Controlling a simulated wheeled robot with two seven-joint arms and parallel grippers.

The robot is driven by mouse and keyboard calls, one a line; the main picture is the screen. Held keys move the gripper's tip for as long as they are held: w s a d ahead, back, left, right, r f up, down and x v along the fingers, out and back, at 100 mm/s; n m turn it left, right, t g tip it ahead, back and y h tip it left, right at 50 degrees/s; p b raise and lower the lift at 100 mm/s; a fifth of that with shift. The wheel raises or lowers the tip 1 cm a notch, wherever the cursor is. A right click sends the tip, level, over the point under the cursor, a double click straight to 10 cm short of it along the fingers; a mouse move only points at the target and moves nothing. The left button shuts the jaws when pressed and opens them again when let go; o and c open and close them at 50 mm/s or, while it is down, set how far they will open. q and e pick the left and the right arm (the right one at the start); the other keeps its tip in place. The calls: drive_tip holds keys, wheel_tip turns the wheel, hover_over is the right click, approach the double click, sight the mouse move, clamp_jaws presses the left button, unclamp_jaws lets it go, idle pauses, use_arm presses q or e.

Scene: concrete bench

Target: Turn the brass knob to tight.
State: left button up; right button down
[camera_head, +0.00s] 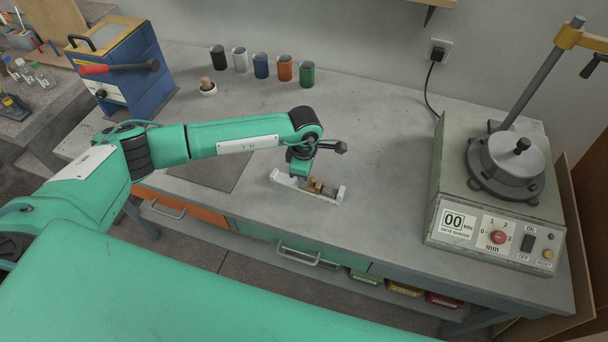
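The brass knob (318,186) sits on a small metal cylinder held in a white cradle (337,197) on the concrete bench. The cradle lies slightly tilted across the picture, near the bench's front edge. My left gripper (303,178) points down from the end of the green arm, at the left side of the knob. Its fingers are small and partly hidden by the wrist, so I cannot tell whether they touch the knob or how far apart they are. My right gripper is not in view.
A sieve shaker (470,190) with a clamp post stands at the right. Several coloured cups (261,66) and a small white mortar (208,89) stand at the back. A blue box machine (125,65) with a red-handled lever is at the left. The bench's middle right is clear.

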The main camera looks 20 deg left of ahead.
use_arm(q)
drive_tip(key=o, duration=0.4)
wheel_tip(320, 180, up, 14)
drive_tip(key=b, duration=0.3)
drive_tip(key=shift+b, duration=0.35)
drive_tip(key=shift+f, duration=0.1)
